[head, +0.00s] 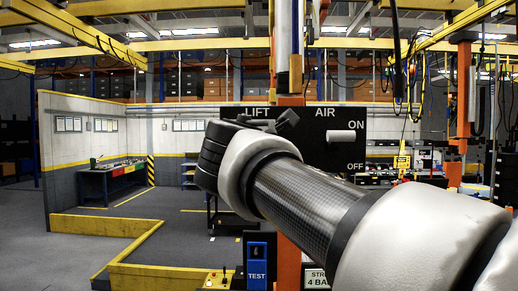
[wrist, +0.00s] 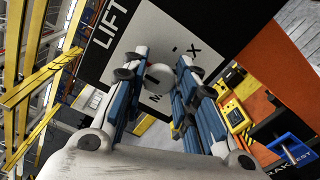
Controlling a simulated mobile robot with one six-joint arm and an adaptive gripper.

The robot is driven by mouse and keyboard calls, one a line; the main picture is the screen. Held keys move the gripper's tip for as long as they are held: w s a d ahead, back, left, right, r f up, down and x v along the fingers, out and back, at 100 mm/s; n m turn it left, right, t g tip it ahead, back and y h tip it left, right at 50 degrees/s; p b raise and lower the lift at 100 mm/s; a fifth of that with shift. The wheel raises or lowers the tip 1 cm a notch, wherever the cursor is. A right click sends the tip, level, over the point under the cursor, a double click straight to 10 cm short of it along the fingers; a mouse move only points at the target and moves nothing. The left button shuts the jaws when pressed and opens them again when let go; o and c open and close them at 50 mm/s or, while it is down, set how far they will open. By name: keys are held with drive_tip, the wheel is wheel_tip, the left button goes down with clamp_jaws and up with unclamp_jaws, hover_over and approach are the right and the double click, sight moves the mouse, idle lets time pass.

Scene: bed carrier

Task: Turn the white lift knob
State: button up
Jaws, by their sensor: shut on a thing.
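The white lift knob (wrist: 159,76) shows in the wrist view as a pale rounded end in front of a grey plate on the black panel. My gripper (wrist: 156,71) is shut on it, with one blue-and-grey finger on each side. In the head view my wrist and gripper (head: 283,121) cover the knob, below the word LIFT on the black control panel (head: 375,152). Part of the plate's lettering is hidden by the fingers and knob, so the knob's setting cannot be told.
A white AIR knob (head: 341,136) lies level on the same panel, right of my gripper, between ON and OFF. An orange post (head: 288,262) stands below the panel. A blue TEST box (head: 257,262) is low beside it. Open grey floor (head: 60,262) lies to the left.

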idle(0.3)
drive_tip(key=o, duration=1)
drive_tip(key=s, duration=1.2)
drive_tip(key=shift+a, duration=0.2)
